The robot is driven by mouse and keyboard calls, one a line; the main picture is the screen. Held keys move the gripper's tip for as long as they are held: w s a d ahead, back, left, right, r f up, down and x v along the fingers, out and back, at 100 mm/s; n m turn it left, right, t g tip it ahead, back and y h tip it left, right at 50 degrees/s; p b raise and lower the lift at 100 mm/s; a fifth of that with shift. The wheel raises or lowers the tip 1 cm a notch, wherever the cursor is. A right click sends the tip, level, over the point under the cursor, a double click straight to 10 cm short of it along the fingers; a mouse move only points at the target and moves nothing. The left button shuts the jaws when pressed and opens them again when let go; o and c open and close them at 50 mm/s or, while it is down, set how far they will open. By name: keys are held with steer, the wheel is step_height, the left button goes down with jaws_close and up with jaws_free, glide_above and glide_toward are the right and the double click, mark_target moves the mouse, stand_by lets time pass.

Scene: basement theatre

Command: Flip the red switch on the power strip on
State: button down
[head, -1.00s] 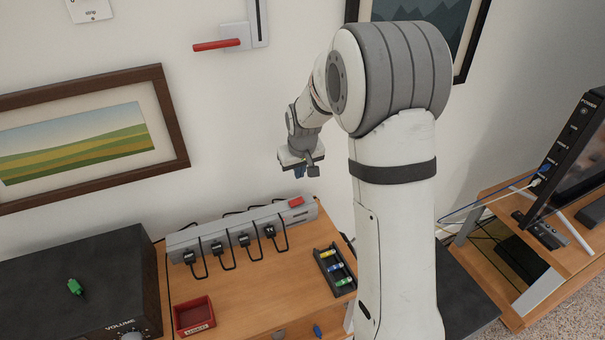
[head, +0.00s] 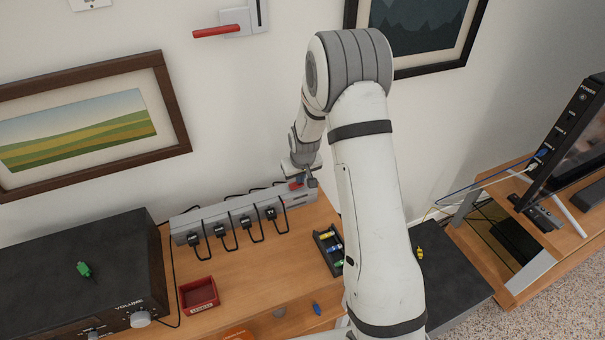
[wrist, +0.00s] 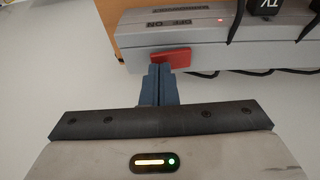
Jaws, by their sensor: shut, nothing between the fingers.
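The grey power strip (head: 299,201) lies along the back of the wooden cabinet, against the wall, with several black plugs in it. Its red switch (wrist: 171,58) is at the strip's right end in the head view, beside "OFF ON" lettering. A small red light (wrist: 220,21) glows on the strip. My gripper (wrist: 160,70) is shut and empty, its blue fingertips right at the switch's near edge. I cannot tell whether they touch it. In the head view my gripper partly hides the red switch (head: 295,186).
A red open box (head: 199,294) and a black tray of small coloured items (head: 329,250) are on the cabinet. A black amplifier (head: 70,270) stands at left. A red-handled wall lever (head: 217,31) is above. Plug cords loop in front of the strip.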

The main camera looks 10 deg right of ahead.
steer(key=shift+d+f+b, duration=0.15)
steer(key=shift+f+b, duration=0.35)
steer(key=shift+b, duration=0.3)
steer(key=shift+r, duration=0.25)
steer(key=shift+s+a+r, duration=0.15)
steer(key=shift+a+r, duration=0.05)
steer(key=shift+a, duration=0.6)
